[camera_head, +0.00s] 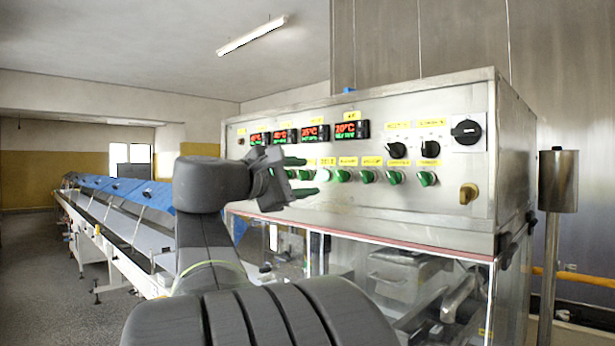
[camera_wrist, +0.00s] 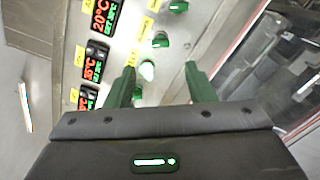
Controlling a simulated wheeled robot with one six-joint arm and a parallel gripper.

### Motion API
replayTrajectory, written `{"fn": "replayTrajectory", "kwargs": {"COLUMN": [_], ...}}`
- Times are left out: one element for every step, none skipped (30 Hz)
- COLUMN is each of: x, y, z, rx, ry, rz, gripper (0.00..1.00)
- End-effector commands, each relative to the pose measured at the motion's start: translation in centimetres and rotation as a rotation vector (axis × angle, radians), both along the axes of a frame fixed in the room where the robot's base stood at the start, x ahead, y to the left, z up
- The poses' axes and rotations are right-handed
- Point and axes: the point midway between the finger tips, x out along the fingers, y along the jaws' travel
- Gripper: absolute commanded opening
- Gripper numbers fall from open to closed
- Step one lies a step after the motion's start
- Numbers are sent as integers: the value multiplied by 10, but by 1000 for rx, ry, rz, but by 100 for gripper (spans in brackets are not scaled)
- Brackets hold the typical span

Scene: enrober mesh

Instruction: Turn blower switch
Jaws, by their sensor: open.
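The steel control panel (camera_head: 450,190) carries a lower row of green rotary switches, among them one green switch (camera_head: 366,177) right of my gripper. One switch in that row is white (camera_head: 322,174). The yellow labels are too small to read surely, so I cannot tell which is the blower switch. My gripper (camera_head: 300,177) is open in front of the row's left part, hiding some switches there. In the wrist view, the white switch (camera_wrist: 147,71) shows between the fingers of my gripper (camera_wrist: 160,68), beyond the tips, nearer the left finger. A green switch (camera_wrist: 160,40) is farther up.
Red digital displays (camera_head: 352,130) line the panel's upper row. Black knobs (camera_head: 397,150), a black main switch (camera_head: 466,131) and a brass-coloured knob (camera_head: 468,193) sit at right. A clear-walled enclosure (camera_head: 400,270) lies below. A long conveyor (camera_head: 115,225) runs off to the left.

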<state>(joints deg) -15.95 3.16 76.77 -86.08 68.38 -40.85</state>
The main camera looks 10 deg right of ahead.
Motion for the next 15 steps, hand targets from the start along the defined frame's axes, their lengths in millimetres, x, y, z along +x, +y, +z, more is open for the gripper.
{"fn": "replayTrajectory", "kwargs": {"x": [6,9,13,16,20,24,28,31,35,38,42,46,48,51,54], "y": [-8,-13,-18,-22,-26,-32,-36,-41,-46,-50,-54,-59,-63,-66,-70], "z": [1,1,1,1,1,1,1,1,1,1,1,1,1,1,1], "rx": [0,0,0,1,1,1,1,1,2,2,1,1,2,1,1], "ry": [3,2,3,2,2,2,2,2,2,1,2,2,3,2,2], "rz": [-5,-5,-5,-5,-5,-5,-5,-5,-4,-5,-4,-4,-3,-2,-2], "gripper": [49,49,49,49,49,49,49,49,49,49,49,49,49,49,49]}}
